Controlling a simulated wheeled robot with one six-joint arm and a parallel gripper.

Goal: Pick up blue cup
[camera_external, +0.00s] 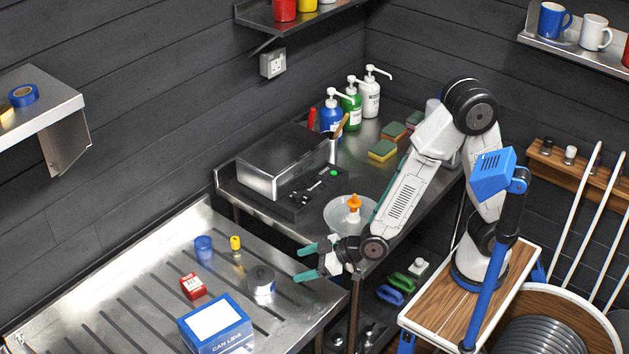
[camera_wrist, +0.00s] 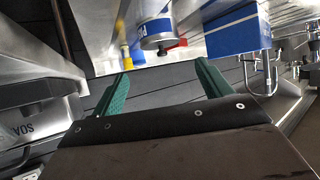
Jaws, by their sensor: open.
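A small, translucent blue cup (camera_external: 203,247) stands on the grooved steel table (camera_external: 110,300), left of a small yellow object (camera_external: 235,243). A blue mug (camera_external: 551,20) also sits on the upper right shelf. My gripper (camera_external: 306,262) is open and empty at the table's right edge, its teal fingers pointing left, apart from the small cup. In the wrist view the teal fingers (camera_wrist: 163,72) are spread with nothing between them. A small blue patch beside the can there may be the cup, but I cannot tell.
Between my gripper and the cup stands a grey can (camera_external: 261,280), which also shows in the wrist view (camera_wrist: 156,28). A red box (camera_external: 193,286) and a blue CAN LIDS box (camera_external: 215,325) are nearby. A bowl (camera_external: 350,212) is on the rear counter behind my wrist.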

